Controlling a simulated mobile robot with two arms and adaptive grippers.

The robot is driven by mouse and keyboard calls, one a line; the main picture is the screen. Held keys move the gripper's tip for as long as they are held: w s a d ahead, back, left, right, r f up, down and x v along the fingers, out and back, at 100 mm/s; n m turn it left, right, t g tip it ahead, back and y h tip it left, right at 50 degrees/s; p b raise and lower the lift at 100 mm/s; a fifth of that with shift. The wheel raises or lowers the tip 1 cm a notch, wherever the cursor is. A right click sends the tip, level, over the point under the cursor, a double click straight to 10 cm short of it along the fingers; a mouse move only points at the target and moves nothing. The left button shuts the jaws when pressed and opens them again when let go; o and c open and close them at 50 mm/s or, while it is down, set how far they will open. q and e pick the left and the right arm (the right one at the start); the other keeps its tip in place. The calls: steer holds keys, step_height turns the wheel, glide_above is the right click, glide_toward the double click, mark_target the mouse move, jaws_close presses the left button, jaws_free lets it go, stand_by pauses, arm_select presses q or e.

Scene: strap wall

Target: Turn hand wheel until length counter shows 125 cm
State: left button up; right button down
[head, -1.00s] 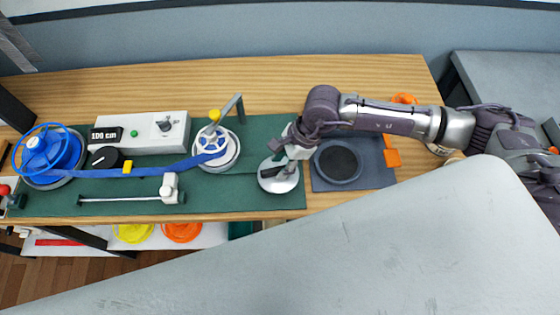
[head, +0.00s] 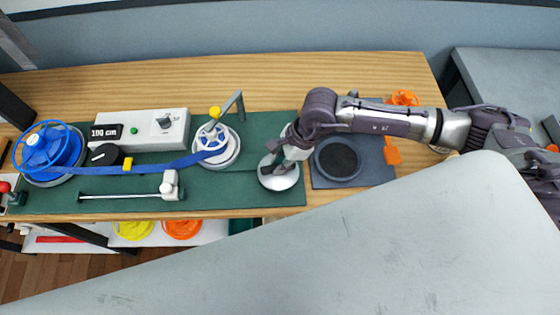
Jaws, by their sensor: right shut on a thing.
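The hand wheel, which I take to be the silver disc (head: 279,180), lies at the right end of the green mat. My right gripper (head: 275,163) is over it from above and is shut, apparently on the wheel's handle; the fingers hide most of that handle. The length counter (head: 105,133) on the white box reads 100 cm. A blue strap (head: 165,164) runs from the blue reel (head: 52,152) on the left to a white spool (head: 216,149) with a yellow knob above it. My left gripper is not in view.
A dark round pad (head: 338,160) lies right of the wheel, with orange pieces (head: 391,152) beside it. A grey upright post (head: 233,102) stands behind the spool. A metal rod (head: 120,196) lies along the mat's front. A large grey surface fills the foreground.

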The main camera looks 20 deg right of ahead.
steer(key=m+b, duration=0.1)
steer(key=m+t+b, duration=0.1)
steer(key=m, duration=0.1)
steer(key=shift+s+f+m, duration=0.1)
steer(key=shift+f+m, duration=0.1)
steer(key=shift+m, duration=0.1)
steer(key=shift+r+m+t+h+b, duration=0.2)
steer(key=shift+m+t+h+b, duration=0.1)
steer(key=shift+m+t+b, duration=0.45)
steer(key=c, duration=1.1)
jaws_free()
steer(key=v, duration=1.2)
steer(key=shift+w, duration=0.2)
